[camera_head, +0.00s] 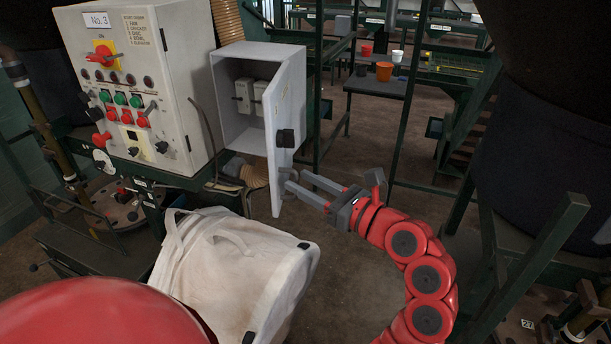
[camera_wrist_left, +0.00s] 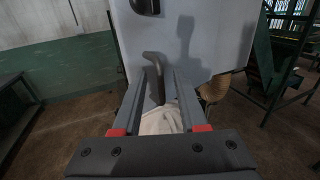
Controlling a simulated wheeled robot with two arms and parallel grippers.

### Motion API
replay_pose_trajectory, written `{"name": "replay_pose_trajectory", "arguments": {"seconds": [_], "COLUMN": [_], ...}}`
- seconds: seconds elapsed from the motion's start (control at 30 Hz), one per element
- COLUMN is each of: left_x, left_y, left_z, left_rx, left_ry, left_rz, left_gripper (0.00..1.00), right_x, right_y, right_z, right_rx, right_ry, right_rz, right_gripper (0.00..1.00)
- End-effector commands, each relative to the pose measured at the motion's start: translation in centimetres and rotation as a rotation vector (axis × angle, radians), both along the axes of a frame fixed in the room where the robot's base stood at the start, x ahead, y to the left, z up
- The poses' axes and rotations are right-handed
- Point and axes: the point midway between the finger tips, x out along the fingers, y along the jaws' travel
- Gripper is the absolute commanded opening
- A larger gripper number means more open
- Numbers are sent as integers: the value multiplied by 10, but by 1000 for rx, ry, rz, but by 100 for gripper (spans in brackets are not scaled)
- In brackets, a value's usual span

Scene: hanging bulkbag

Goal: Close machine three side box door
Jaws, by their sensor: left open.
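The grey side box (camera_head: 240,115) is mounted to the right of the machine panel marked No.3 (camera_head: 130,80). Its door (camera_head: 288,100) stands open, swung out from the right side, and grey fittings show inside the box. A black latch (camera_head: 285,138) sits on the door; it also shows at the top of the left wrist view (camera_wrist_left: 146,5). My left gripper (camera_head: 299,182) is open, with its fingertips close to the door's lower part. In the left wrist view the door face (camera_wrist_left: 190,45) fills the space ahead of the fingers. I cannot tell whether they touch. My right gripper is out of view.
A white bulk bag (camera_head: 235,265) hangs below the box, left of my gripper. A green frame (camera_head: 335,125) and a table (camera_head: 375,87) with orange and white containers stand behind. A dark rounded vessel (camera_head: 545,130) is at the right. The floor beyond my gripper is open.

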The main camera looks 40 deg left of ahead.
Motion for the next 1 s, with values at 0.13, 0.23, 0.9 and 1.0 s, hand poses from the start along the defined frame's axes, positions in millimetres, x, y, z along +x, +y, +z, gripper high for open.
{"name": "replay_pose_trajectory", "arguments": {"seconds": [0.13,0.23,0.9,1.0], "left_x": [0,0,0,0], "left_y": [1,1,0,0], "left_z": [-1,-1,0,0], "left_rx": [0,0,1,1], "left_ry": [0,0,0,0], "left_rz": [0,0,-1,-1], "left_gripper": [42,42,0,0], "right_x": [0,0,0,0], "right_y": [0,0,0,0], "right_z": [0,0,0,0], "right_rx": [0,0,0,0], "right_ry": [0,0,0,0], "right_rz": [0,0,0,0], "right_gripper": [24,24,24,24]}}
